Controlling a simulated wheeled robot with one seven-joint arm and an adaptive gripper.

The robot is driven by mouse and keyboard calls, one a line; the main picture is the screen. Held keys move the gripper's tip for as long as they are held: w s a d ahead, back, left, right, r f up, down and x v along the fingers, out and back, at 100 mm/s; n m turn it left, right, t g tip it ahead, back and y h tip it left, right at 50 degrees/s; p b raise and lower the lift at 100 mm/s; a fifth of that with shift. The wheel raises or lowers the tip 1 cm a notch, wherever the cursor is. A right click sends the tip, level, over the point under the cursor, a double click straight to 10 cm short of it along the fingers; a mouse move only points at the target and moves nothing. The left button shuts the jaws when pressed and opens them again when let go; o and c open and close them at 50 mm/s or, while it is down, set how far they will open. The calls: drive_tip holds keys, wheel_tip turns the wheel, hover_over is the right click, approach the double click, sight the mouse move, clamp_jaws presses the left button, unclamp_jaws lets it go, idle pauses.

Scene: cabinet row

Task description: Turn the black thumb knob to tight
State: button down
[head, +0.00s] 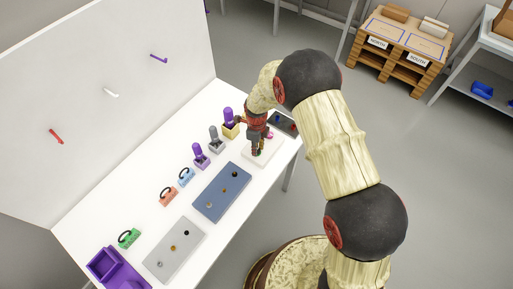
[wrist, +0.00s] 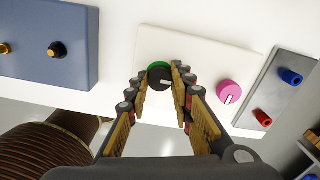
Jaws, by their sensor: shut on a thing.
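A black knob (wrist: 155,84) with a small white mark sits on a white plate (wrist: 205,50), with a green edge showing along its upper side in the wrist view. My gripper (wrist: 163,78) is over the plate with its fingers closed on either side of this knob, touching it. The white mark points roughly to the right in that view. In the head view my gripper (head: 254,150) is down at the white plate (head: 272,150) and hides the knob. No lettering for tight can be made out.
A pink knob (wrist: 229,92) stands close right of my fingers on the same plate. A grey panel (wrist: 268,92) with blue and red pegs lies beyond it. A blue panel (wrist: 40,70) with small knobs lies to the left. Padlocks and a purple bin (head: 112,265) share the table.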

drive_tip(key=shift+w+a+r, duration=0.1)
drive_tip(key=shift+w+r, duration=0.1)
drive_tip(key=shift+w, duration=0.05)
drive_tip(key=c, duration=2)
unclamp_jaws()
drive_tip(key=o, duration=0.5)
drive_tip(key=shift+s+f, duration=0.15)
drive_tip(key=shift+s, duration=0.05)
drive_tip(key=shift+c, duration=0.2)
wheel_tip(320, 180, up, 12)
